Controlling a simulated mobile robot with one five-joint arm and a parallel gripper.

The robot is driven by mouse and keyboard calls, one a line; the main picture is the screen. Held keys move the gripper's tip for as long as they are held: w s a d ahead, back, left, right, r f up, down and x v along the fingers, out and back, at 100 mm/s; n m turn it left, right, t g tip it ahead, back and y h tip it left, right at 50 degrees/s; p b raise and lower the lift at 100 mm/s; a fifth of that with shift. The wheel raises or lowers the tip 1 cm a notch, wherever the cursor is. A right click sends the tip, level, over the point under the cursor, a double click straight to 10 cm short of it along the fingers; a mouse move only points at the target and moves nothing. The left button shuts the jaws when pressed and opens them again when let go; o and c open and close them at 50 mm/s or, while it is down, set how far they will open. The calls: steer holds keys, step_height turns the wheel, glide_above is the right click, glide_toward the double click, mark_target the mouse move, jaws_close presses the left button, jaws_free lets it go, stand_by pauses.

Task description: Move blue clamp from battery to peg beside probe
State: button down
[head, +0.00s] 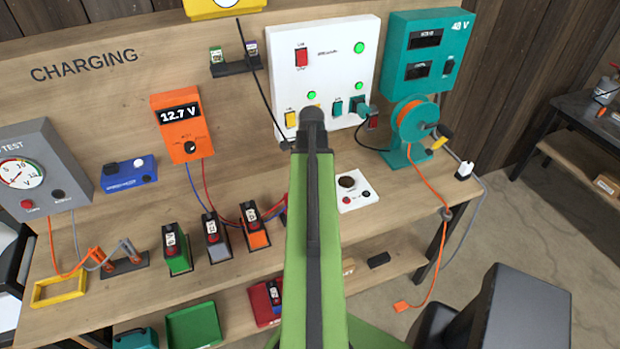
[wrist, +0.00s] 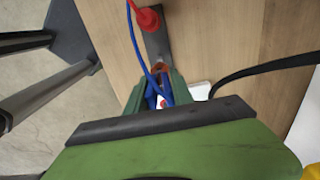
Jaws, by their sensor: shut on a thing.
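My gripper (wrist: 158,82) shows in the wrist view with its green fingers closed around the blue clamp (wrist: 153,97). A blue wire loops up from the clamp. Just above the clamp, a red probe (wrist: 147,19) with a red wire stands on a dark strip (wrist: 157,44). A small orange-brown part sits on this strip by the fingertips; I cannot tell whether it is the peg. In the head view my green arm hides the gripper and clamp. Green (head: 178,258), grey (head: 217,248) and orange (head: 256,236) battery holders stand in a row left of the arm.
The orange 12.7 V meter (head: 181,127) trails blue and red wires toward the area behind my arm. A white panel (head: 322,75) stands behind the arm. A white block (head: 354,194) and an orange cable reel (head: 415,122) are to its right.

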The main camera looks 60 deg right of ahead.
steer(key=shift+f+b, duration=2.75)
steer(key=shift+f, duration=0.1)
steer(key=shift+f, duration=0.1)
steer(key=shift+f+b, duration=0.35)
steer(key=shift+b, duration=0.1)
steer(key=shift+f+b, duration=1.15)
steer(key=c, duration=1)
jaws_free()
steer(key=shift+c, duration=0.2)
steer(key=shift+r, duration=0.1)
step_height(320, 180, up, 18)
steer(key=p, duration=1.7)
steer(key=shift+f+p, duration=0.25)
steer(key=shift+p, duration=0.1)
steer(key=shift+f, duration=0.1)
